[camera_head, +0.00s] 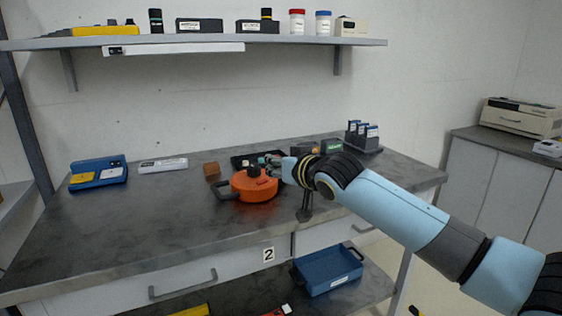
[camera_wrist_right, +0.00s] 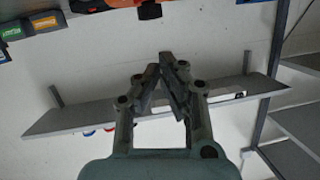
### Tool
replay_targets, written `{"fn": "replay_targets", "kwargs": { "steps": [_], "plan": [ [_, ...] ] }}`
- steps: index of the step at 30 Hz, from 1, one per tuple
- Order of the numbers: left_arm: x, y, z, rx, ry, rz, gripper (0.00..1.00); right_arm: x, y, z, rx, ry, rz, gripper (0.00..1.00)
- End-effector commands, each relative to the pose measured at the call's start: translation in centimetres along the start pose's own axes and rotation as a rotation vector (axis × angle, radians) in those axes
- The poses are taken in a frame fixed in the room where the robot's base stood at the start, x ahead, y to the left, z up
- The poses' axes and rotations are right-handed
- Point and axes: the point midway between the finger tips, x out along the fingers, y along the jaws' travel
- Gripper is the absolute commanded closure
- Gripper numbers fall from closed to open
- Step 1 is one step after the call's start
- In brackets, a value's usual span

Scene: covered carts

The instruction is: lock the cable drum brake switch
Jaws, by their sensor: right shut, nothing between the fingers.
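The orange cable drum (camera_head: 255,189) sits on the grey workbench. It has a dark knob on top and a dark handle sticking out to the left. I cannot make out which part is the brake switch or how it is set. My right gripper (camera_head: 272,162) is shut and empty, just above and behind the drum's right side; I cannot tell whether it touches it. In the right wrist view, the gripper's fingers (camera_wrist_right: 166,66) come together with nothing between them. Part of an orange object (camera_wrist_right: 122,4) shows at that view's top edge. My left gripper is not in view.
A dark tray (camera_head: 242,160) lies behind the drum, and a small brown block (camera_head: 211,169) is to its left. A blue case (camera_head: 98,172) and a pale device (camera_head: 163,165) lie further left. A wall shelf (camera_head: 190,40) hangs above. The bench's front left is clear.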

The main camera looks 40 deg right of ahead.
Motion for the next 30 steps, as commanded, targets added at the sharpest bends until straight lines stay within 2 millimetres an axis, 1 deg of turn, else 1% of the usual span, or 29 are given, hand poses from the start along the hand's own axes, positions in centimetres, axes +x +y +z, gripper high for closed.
{"fn": "replay_targets", "kwargs": {
  "steps": [1, 3, 8, 26, 28, 29, 30],
  "plan": [
    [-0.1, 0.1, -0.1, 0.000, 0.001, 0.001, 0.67, -0.9, -0.1, 0.0, -0.003, 0.001, -0.002, 1.00],
    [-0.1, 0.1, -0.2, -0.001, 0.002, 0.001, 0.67, -1.8, -0.1, 0.0, -0.002, 0.000, 0.000, 1.00],
    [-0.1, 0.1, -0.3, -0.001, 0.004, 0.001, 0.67, -2.9, -0.2, 0.0, -0.001, 0.000, 0.000, 1.00],
    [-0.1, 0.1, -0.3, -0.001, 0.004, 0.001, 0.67, -3.0, -0.2, 0.1, 0.000, 0.000, 0.000, 1.00],
    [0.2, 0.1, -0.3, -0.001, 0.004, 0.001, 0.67, -3.1, -0.2, 1.0, 0.003, -0.011, 0.001, 1.00],
    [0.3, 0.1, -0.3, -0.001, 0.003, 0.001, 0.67, -3.2, -0.3, 1.8, 0.010, -0.020, 0.001, 1.00],
    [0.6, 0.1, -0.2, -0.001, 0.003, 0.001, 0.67, -3.3, -0.3, 3.3, 0.021, -0.040, 0.004, 1.00]
  ]
}}
